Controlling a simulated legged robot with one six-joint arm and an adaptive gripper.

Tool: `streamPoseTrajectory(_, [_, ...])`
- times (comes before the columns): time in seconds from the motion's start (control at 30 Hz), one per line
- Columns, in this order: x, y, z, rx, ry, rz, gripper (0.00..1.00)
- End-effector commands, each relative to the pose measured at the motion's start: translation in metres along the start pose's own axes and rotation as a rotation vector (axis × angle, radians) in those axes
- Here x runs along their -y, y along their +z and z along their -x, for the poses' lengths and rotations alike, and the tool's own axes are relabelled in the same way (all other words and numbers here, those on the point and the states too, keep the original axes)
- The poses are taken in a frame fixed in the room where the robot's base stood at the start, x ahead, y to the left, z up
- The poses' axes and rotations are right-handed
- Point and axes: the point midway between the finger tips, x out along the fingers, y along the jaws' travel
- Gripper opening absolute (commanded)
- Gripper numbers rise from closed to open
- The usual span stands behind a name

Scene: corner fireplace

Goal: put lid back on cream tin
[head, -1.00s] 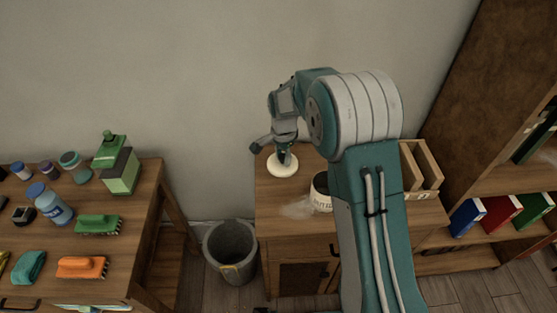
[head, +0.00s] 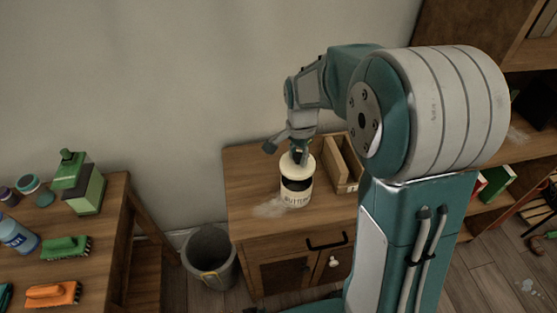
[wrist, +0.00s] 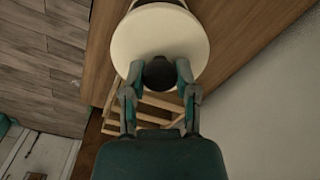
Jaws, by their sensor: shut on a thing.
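The cream tin (head: 296,198) stands upright on the wooden cabinet, with dark lettering on its front. The round cream lid (head: 291,168) is above it, and the tin's dark inside shows below the lid's near edge. My gripper (head: 299,155) is shut on the lid's dark knob and holds the lid roughly level. In the wrist view the lid (wrist: 160,30) fills the top middle, with its knob (wrist: 159,73) between my fingertips. The lid hides most of the tin there. I cannot tell whether its far edge touches the rim.
A wooden divided box (head: 343,165) stands close to the right of the tin. A pale smudge (head: 269,207) marks the cabinet top (head: 245,178) on the left. A grey bin (head: 209,258) is on the floor. A table with bottles and brushes (head: 66,246) is at left.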

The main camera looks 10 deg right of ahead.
Motion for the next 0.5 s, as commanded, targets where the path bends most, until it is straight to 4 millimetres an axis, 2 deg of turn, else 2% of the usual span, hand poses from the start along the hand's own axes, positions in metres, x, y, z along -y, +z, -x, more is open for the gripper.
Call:
streamPoseTrajectory(0.17, [-0.001, -0.001, -0.005, -0.002, 0.003, -0.006, 0.06])
streamPoseTrajectory(0.5, [-0.001, -0.001, -0.034, -0.002, 0.003, -0.006, 0.06])
